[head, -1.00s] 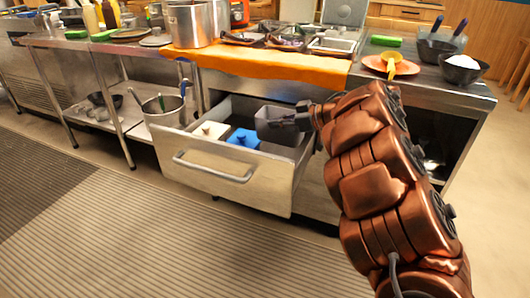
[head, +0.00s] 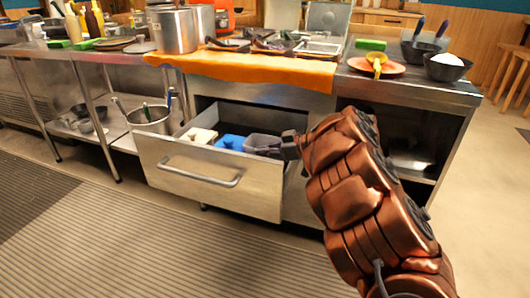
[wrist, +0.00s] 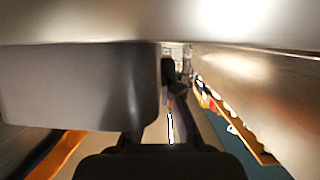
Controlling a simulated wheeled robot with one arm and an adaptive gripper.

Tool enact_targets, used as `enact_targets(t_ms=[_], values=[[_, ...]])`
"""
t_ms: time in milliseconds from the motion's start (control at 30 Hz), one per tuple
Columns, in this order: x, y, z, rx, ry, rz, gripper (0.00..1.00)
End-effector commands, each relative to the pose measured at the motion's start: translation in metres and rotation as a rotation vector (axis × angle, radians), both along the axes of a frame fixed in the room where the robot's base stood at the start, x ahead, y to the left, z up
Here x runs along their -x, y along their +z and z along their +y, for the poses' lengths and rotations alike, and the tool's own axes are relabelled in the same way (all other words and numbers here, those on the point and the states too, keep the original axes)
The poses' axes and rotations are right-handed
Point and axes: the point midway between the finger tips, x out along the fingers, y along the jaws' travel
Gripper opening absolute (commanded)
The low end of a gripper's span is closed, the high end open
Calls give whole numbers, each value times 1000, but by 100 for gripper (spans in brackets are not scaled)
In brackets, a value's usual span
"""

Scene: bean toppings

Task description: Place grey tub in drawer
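The grey tub (head: 262,142) is inside the open drawer, at its right end, beside a blue tub (head: 231,142). Its lower part is hidden behind the drawer's metal front (head: 215,180). My gripper (head: 276,151) reaches in from the right and is shut on the tub's near right side. In the wrist view the grey tub (wrist: 80,85) fills the left side, with a dark gripper finger (wrist: 168,75) against its right edge. Whether the tub touches the drawer floor cannot be seen.
A cream-coloured tub (head: 200,135) sits left of the blue one in the drawer. An orange cloth (head: 240,67) hangs over the counter edge above. A metal pot (head: 150,118) stands on the lower shelf to the left. An open shelf bay is at the right.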

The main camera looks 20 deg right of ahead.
Motion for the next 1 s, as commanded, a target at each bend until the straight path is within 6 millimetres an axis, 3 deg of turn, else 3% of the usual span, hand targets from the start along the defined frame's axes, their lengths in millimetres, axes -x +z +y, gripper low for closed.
enact_targets(t_ms=[600, 867, 1000], values=[[0, -12, 0, -1, 0, -1, 0], [0, -12, 0, 0, 0, 0, 29], [0, -12, 0, 0, 0, 0, 31]])
